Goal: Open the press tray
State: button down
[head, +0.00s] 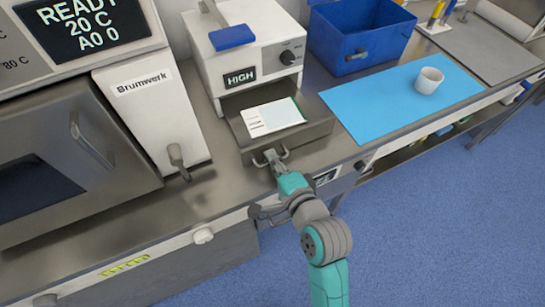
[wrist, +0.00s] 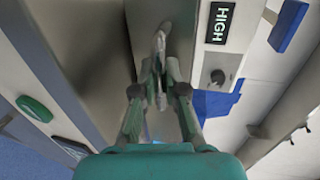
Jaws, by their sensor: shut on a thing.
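The press (head: 240,50) is a white box with a HIGH display, a dark knob and a blue-gripped lever on top. Its grey metal press tray (head: 305,136) stands out from the front opening, with a white and pale-green card (head: 272,117) lying in it. My gripper (head: 272,157) is shut on the tray's metal handle (head: 285,154) at the tray front. In the wrist view the fingers (wrist: 160,68) close together on the handle (wrist: 161,38), with the HIGH display (wrist: 221,22) to their right. The fingers partly hide the handle.
A white Brumwerk unit (head: 150,110) with a lever stands left of the tray, beside a large oven-like machine (head: 60,150). Right are a blue mat (head: 370,110) with a white cup (head: 429,80) and a blue bin (head: 355,35). The blue floor in front is clear at right.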

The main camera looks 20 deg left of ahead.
jog(key=c, duration=1.2)
grip_release()
jog(key=v, duration=1.2)
jog(key=shift+f, duration=0.1)
jog(key=s+d+f+n+t+h, duration=0.1)
jog(key=s+d+f+t+h, duration=0.15)
jog(key=d+f, duration=0.4)
jog(key=s+d+f+t+h, duration=0.2)
jog(key=s+d+f+h, duration=0.15)
jog(key=d, duration=0.55)
jog(key=s+d+n+h, duration=0.3)
jog(key=s+d, duration=0.1)
jog(key=s, duration=0.4)
jog(key=s+d+r+n+h, duration=0.1)
jog(key=s+d+n, duration=0.3)
jog(key=s, duration=0.5)
jog(key=shift+d+r+h, duration=0.25)
jog(key=shift+d+h, duration=0.3)
jog(key=shift+h, duration=0.35)
